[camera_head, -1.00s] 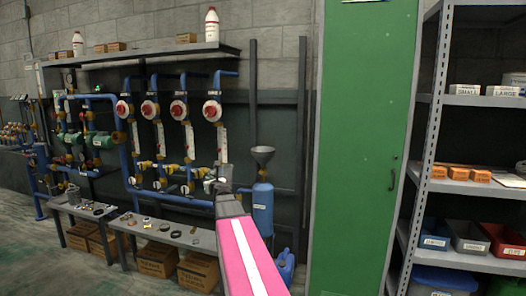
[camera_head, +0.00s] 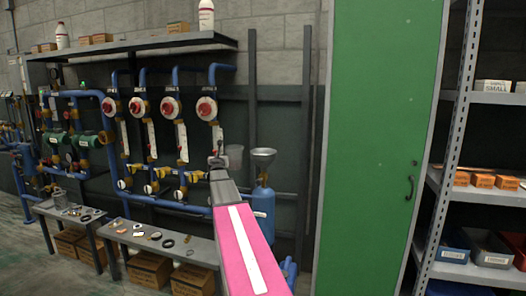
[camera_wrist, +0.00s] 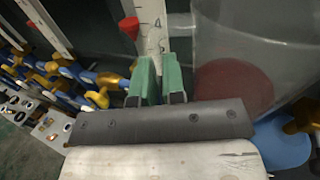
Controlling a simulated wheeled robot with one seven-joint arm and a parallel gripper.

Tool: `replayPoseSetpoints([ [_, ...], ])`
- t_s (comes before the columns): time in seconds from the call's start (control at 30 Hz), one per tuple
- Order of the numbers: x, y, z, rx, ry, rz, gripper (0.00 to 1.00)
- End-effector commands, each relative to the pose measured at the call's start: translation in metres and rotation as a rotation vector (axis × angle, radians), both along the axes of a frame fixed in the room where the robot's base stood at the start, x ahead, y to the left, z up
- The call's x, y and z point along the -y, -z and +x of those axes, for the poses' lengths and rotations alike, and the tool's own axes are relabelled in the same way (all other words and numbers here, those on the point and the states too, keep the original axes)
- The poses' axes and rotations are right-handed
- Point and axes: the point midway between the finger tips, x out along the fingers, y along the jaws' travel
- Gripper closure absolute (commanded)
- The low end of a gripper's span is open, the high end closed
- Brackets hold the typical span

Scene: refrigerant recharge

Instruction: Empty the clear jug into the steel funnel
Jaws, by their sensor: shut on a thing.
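The clear jug (camera_head: 235,157) shows as a pale translucent shape just left of the steel funnel in the head view. It fills the upper right of the wrist view (camera_wrist: 290,55), with a reddish-brown patch in or behind it; I cannot tell which. My gripper (camera_head: 217,162) is at the jug's left side. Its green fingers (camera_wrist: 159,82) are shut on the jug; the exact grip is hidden. The steel funnel (camera_head: 264,154) stands upright on the blue cylinder (camera_head: 263,208). The jug appears roughly upright, with its mouth near the funnel's height.
Blue pipes with red-and-white gauges (camera_head: 206,108) and yellow valves are behind and left of my gripper. A low bench (camera_head: 115,225) with small parts is at lower left. A green cabinet (camera_head: 375,130) stands right of the funnel, with a grey shelf (camera_head: 500,99) beyond.

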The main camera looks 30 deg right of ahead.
Motion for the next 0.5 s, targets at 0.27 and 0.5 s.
replayPoseSetpoints([
  [0.27,-0.0002,-0.0001,-0.0001,-0.001,-0.001,-0.001,1.00],
  [0.5,0.0004,-0.0032,-0.0024,0.015,0.010,0.022,1.00],
])
